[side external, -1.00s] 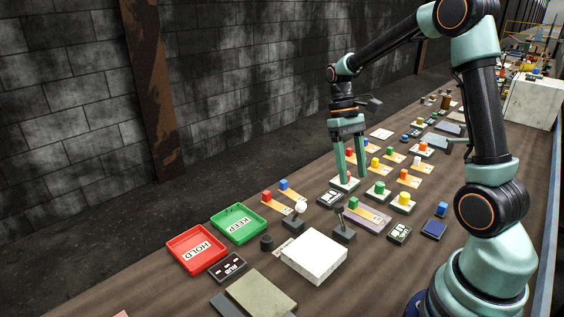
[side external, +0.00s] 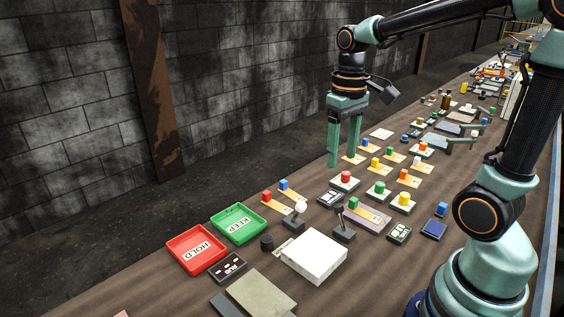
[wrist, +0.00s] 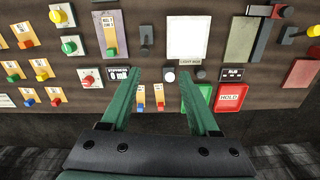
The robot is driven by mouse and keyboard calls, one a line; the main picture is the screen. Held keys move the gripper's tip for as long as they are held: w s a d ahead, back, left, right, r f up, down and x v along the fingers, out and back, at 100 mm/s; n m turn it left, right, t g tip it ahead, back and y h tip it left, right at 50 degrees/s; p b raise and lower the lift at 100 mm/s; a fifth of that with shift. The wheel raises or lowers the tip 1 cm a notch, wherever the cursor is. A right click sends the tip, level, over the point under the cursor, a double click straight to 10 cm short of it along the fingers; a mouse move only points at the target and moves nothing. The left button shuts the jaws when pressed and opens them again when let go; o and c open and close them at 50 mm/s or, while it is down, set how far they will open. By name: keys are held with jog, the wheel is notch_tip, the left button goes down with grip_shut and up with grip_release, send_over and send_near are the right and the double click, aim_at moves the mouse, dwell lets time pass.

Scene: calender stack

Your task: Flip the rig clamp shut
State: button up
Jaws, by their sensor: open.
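No part carries a readable clamp label, so I cannot tell for sure which is the rig clamp. A black-handled lever (side external: 342,231) stands tilted up on a dark base in the middle of the bench; it also shows in the wrist view (wrist: 146,38). A white ball-topped lever (side external: 297,217) stands left of it, also in the wrist view (wrist: 169,77). My gripper (side external: 343,158) is open and empty, raised above the bench on its wall side.
The green KEEP tray (side external: 239,239) and red HOLD tray (side external: 168,249) lie at the left. Several coloured buttons and blocks crowd the bench beyond, including a red button (side external: 345,177). Dark bench strips between them are bare.

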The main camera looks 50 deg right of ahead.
jog(key=shift+s+a+r+t, duration=0.6)
jog(key=shift+a+r+t, duration=0.1)
jog(key=shift+a+t, duration=0.7)
jog(key=m+g, duration=0.3)
jog(key=m, duration=1.3)
send_near(353, 200)
jog(key=shift+m, duration=0.3)
notch_tip(353, 200, down, 9)
jog(key=shift+s+a, duration=0.1)
jog(key=shift+s, duration=0.05)
notch_tip(353, 200, up, 21)
jog(key=s+d+n, duration=0.3)
jog(key=d+n, duration=0.1)
jog(key=d, duration=1.1)
jog(key=shift+d+f, duration=0.35)
jog(key=shift+a, duration=0.1)
